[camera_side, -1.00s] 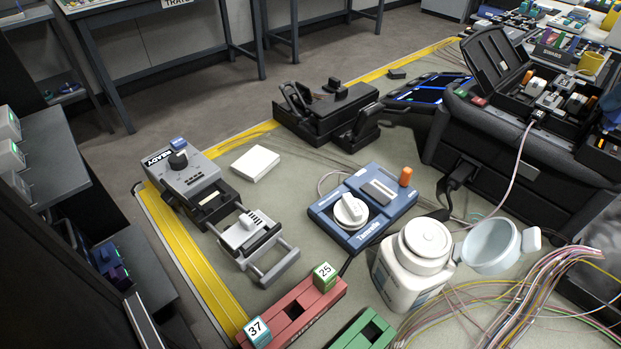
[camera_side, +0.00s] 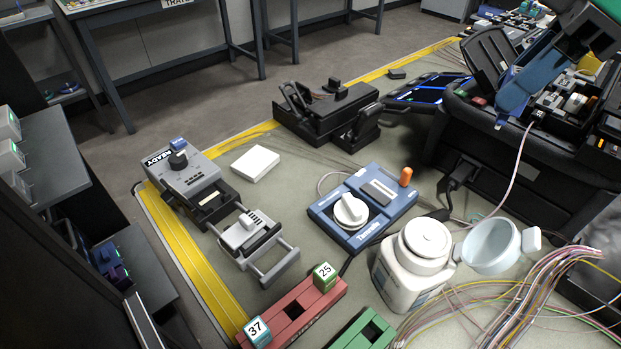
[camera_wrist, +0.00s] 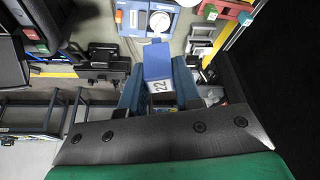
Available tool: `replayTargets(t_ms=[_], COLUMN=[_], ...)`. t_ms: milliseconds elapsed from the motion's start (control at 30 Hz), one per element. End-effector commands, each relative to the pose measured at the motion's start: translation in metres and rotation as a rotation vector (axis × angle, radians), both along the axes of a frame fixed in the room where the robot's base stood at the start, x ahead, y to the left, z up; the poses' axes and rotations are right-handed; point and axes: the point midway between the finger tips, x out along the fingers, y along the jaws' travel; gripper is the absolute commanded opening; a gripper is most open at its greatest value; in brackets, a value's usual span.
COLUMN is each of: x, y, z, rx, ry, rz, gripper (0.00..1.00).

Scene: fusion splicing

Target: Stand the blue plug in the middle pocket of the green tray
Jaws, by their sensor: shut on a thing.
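The blue plug (camera_wrist: 157,61) with the number 22 on a white label is between the blue fingers of my gripper (camera_wrist: 158,82) in the wrist view. My gripper is shut on it. In the side view my blue gripper (camera_side: 512,98) is high at the upper right, over the black case; I cannot make out the plug there. The green tray (camera_side: 349,338) lies at the bottom edge of the side view. One dark, empty pocket of it shows; the rest is cut off by the frame.
A red tray (camera_side: 322,301) beside the green one holds a teal plug 37 (camera_side: 257,332) and a green plug 25 (camera_side: 325,276) at its ends. A white bottle (camera_side: 400,283), a cup (camera_side: 488,246), loose fibres (camera_side: 535,285) and a blue device (camera_side: 380,225) stand nearby.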

Motion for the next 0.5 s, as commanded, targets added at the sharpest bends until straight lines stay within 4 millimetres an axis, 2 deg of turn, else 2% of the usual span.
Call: replayTargets(t_ms=[33, 100, 200, 300, 500], x=[-0.016, -0.037, -0.066, -0.092, -0.130], y=[0.023, 0.049, 0.077, 0.098, 0.121], z=[0.000, 0.000, 0.001, 0.002, 0.004], rx=[0.001, 0.001, 0.000, 0.002, 0.002], ry=[0.001, 0.001, 0.000, 0.000, -0.001], rz=[0.152, 0.353, 0.600, 0.801, 1.082], gripper=[0.00, 0.00, 0.00, 0.00, 0.00])
